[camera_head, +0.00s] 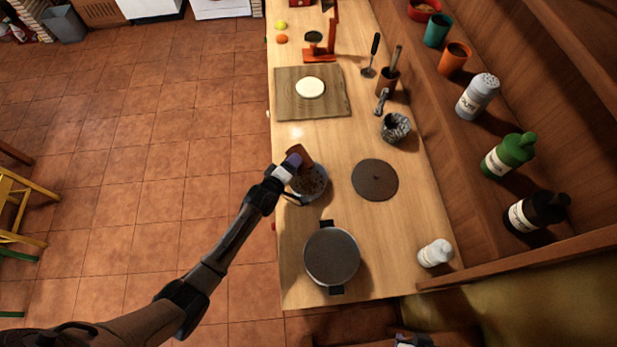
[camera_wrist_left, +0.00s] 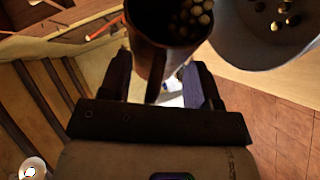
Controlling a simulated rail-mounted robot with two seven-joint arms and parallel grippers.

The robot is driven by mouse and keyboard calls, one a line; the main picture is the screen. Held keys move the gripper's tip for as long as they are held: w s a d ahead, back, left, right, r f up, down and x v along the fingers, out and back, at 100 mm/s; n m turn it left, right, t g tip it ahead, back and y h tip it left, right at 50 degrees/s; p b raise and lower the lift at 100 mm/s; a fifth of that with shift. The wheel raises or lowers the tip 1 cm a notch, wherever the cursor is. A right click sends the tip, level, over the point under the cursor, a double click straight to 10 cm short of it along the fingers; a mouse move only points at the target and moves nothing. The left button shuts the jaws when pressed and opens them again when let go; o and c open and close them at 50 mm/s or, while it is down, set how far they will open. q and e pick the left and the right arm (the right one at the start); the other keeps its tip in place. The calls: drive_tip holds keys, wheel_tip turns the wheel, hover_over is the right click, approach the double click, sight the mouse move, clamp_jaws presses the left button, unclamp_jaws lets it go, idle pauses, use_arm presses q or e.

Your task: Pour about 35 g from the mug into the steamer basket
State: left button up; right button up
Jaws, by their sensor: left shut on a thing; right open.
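The basket also shows in the left wrist view (camera_wrist_left: 235,42), with several pellets inside. My right gripper (camera_head: 413,341) shows only partly at the bottom edge of the head view, away from the counter objects.
A grey pot (camera_head: 332,257) stands below the basket, and a dark round lid (camera_head: 375,180) lies to its right. A wire-like cup (camera_head: 396,127), a wooden board (camera_head: 290,106) and a white bottle (camera_head: 435,253) stand apart. A shelf (camera_head: 450,150) bounds the right side.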

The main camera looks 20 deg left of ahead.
use_arm(q)
drive_tip(key=shift+w+a+r, duration=0.1)
drive_tip(key=shift+w+r, duration=0.05)
drive_tip(key=shift+w, duration=0.05)
drive_tip(key=shift+s, duration=0.15)
